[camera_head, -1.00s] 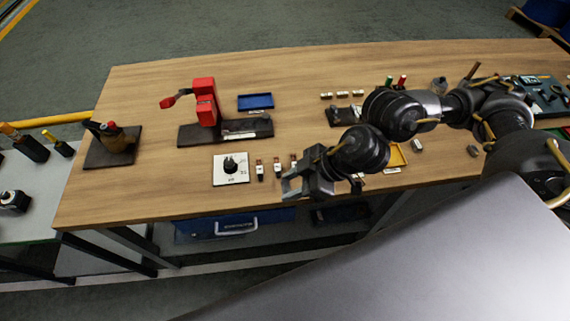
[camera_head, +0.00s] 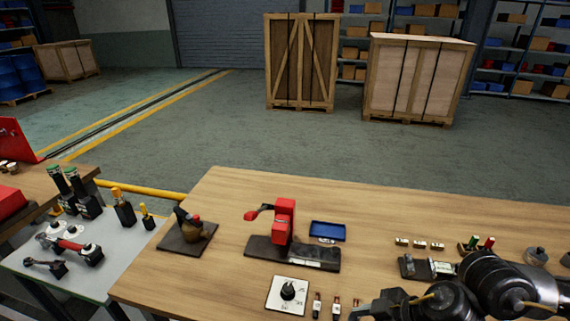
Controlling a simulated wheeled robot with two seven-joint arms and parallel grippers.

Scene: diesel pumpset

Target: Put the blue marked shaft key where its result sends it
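Several small shaft keys lie in a row at the near edge of the wooden bench, among them one by the dial (camera_head: 317,305) and one beside it (camera_head: 336,308). Their coloured marks are too small to read, so I cannot tell which is blue marked. A blue tray (camera_head: 327,231) lies behind them. A red hand press (camera_head: 283,222) stands on a dark base left of the tray. My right gripper (camera_head: 366,311) is at the bottom edge, close right of the keys; its fingers are mostly cut off. My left gripper is out of view.
A white dial plate (camera_head: 288,295) lies left of the keys. A dark stand with a brown pot (camera_head: 188,228) is at the bench's left. Small blocks (camera_head: 419,244) and a dark fixture (camera_head: 428,268) are to the right. The back of the bench is clear.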

